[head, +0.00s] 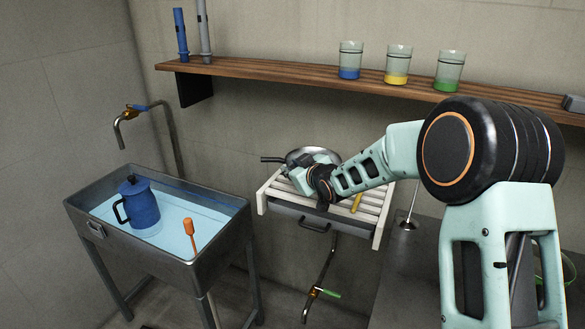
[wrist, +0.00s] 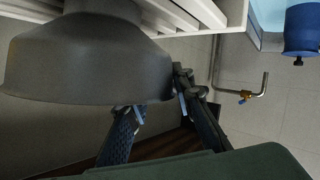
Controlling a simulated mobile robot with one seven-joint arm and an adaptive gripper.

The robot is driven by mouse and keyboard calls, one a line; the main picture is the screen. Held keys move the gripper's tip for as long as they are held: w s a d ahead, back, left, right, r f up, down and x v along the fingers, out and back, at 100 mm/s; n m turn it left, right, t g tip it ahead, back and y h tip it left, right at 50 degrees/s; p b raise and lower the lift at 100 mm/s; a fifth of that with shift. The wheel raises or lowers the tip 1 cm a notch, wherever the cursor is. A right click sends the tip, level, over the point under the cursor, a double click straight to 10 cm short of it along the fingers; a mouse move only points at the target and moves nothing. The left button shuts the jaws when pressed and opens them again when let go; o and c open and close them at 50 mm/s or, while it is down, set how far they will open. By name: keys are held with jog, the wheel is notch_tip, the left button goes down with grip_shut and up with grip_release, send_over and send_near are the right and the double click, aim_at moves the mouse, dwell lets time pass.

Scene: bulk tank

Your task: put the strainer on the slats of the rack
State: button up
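The strainer (head: 300,154) is a grey metal bowl at the back of the rack in the head view. A dark handle-like bar sticks out to its left. In the wrist view the strainer (wrist: 85,65) looms large at upper left and covers part of the slats. The rack (head: 376,207) has pale slats, which also show along the top of the wrist view (wrist: 196,10). My gripper (wrist: 160,108) is at the strainer's rim, one finger partly hidden behind the bowl and the other just beside its edge. I cannot tell whether the fingers close on it, or whether the bowl touches the slats.
A yellow item (head: 357,203) lies on the rack's right side. A water tank (head: 192,268) with a blue jug (head: 140,207) and an orange-headed tool (head: 189,230) stands left. A wooden shelf (head: 300,82) with several vessels runs above. A tap pipe (head: 322,280) hangs below the rack.

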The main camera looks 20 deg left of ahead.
jog(key=shift+r, duration=0.1)
jog(key=shift+d+r, duration=0.1)
jog(key=p+v, duration=0.1)
jog(key=v, duration=1)
jog(key=shift+s+d, duration=0.2)
jog(key=shift+s, duration=0.2)
jog(key=shift+r, duration=0.1)
